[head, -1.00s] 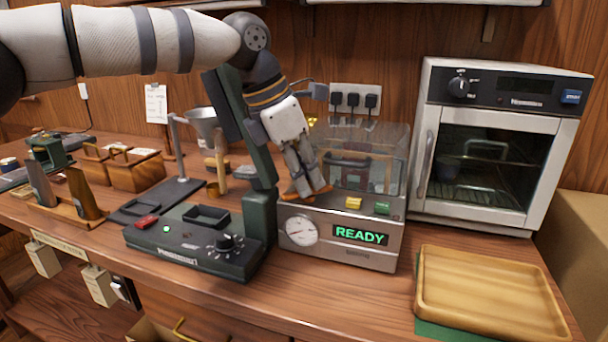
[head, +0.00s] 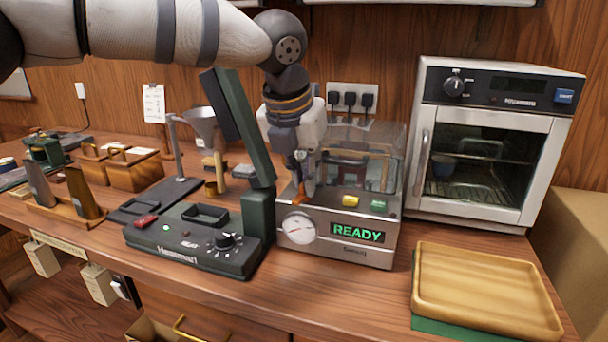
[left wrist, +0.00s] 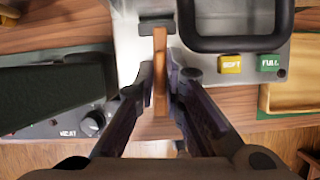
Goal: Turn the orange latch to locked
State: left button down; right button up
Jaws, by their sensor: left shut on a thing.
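The orange latch (head: 299,199) is on top of the steel press with the READY display (head: 357,232), at its left front corner. In the left wrist view the latch (left wrist: 160,70) is a narrow bar running straight down the picture from a dark grey mount (left wrist: 157,24). My left gripper (head: 306,188) points down over that corner, its fingers on either side of the latch and shut on it. The fingers hide part of the latch in the head view. My right gripper is out of view.
A dark green heat sealer (head: 190,240) with a raised arm stands close on the left. Yellow and green buttons (head: 350,201) and a clear chamber are on the press. A white oven (head: 500,140) and a wooden tray (head: 485,290) are to the right.

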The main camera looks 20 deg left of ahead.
pick_arm(q)
jog(key=shift+n, duration=0.5)
jog(key=c, duration=1.7)
grip_release()
jog(key=v, duration=1.2)
jog(key=shift+d+r, duration=0.1)
jog(key=shift+d, duration=0.05)
